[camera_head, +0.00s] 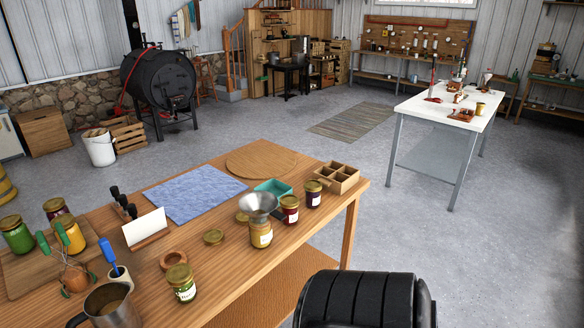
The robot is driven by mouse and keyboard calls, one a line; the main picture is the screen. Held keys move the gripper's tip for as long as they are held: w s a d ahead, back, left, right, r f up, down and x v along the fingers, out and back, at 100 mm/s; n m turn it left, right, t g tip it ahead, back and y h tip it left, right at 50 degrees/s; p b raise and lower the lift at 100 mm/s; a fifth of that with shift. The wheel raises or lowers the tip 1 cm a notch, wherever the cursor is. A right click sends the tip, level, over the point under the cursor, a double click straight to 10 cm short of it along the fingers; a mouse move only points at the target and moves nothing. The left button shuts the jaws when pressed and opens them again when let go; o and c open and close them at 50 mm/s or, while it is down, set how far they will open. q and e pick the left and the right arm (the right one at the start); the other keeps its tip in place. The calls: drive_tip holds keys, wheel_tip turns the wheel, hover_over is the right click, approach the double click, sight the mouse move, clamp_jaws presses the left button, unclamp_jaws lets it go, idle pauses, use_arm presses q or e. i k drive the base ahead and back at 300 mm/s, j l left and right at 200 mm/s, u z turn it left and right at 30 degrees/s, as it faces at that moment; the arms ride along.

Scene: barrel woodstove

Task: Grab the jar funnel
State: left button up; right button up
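The jar funnel (258,205) is a grey metal funnel with a wide mouth facing up. It sits upright on top of a glass jar with yellowish contents and a white label (261,236), on the near wooden table (235,272). Its narrow lower end is at the jar's mouth; how deep it sits in the jar I cannot tell. Neither my left nor my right gripper shows in the head view.
Near the funnel are a red jar (289,209), a dark purple jar (313,193), a teal tray (271,189), a divided wooden box (337,177) and a loose lid (213,237). A black ribbed rounded shape (362,300) fills the bottom, right of the table.

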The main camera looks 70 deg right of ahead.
sight(257, 206)
drive_tip(key=z, duration=1.95)
